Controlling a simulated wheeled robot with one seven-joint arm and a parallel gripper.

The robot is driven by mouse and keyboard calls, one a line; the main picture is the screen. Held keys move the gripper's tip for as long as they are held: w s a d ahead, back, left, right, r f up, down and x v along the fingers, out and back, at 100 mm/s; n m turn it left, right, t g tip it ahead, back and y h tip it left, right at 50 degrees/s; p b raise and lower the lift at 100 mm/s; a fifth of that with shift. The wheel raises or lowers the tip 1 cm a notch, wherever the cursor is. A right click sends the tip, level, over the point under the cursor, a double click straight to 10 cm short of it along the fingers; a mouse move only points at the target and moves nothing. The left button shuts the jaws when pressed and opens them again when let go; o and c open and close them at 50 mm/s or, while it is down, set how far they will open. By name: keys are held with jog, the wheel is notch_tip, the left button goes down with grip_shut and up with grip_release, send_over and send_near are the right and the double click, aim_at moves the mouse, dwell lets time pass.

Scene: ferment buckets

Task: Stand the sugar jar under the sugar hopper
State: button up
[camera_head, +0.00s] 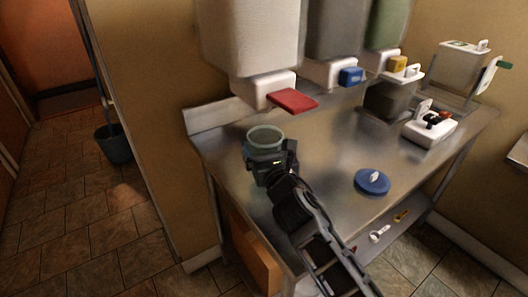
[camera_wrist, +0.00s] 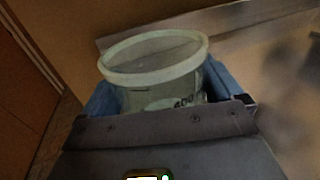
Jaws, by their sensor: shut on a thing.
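A clear jar with a pale rim (camera_head: 265,134) stands out at the left part of the steel table. In the wrist view the jar (camera_wrist: 155,72) shows part of a printed mark, "400", on its side. My gripper (camera_head: 268,160) is shut on the jar, with a blue finger on each side of it in the wrist view. The jar looks upright, and I cannot tell whether its base touches the table. A large white hopper (camera_head: 250,40) with a red slide (camera_head: 292,101) hangs above and behind the jar. Which hopper holds sugar is not readable.
A grey hopper with a blue slide (camera_head: 351,76) and a green hopper with a yellow slide (camera_head: 397,62) hang further right. A blue lid (camera_head: 372,181) lies on the steel table (camera_head: 325,150). A white caddy (camera_head: 430,129) and dark container (camera_head: 388,103) stand at the right.

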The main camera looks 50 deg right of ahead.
jog(key=shift+w+d, duration=0.4)
jog(key=shift+w, duration=0.15)
jog(key=shift+f+b, duration=0.85)
jog(key=shift+f, duration=0.9)
jog(key=shift+f, duration=0.15)
jog(key=o, duration=0.9)
jog(key=shift+s+a, duration=0.1)
jog(key=shift+s, duration=0.05)
jog(key=b+v, duration=0.2)
jog(key=v, duration=0.9)
jog(key=shift+s+a, duration=0.25)
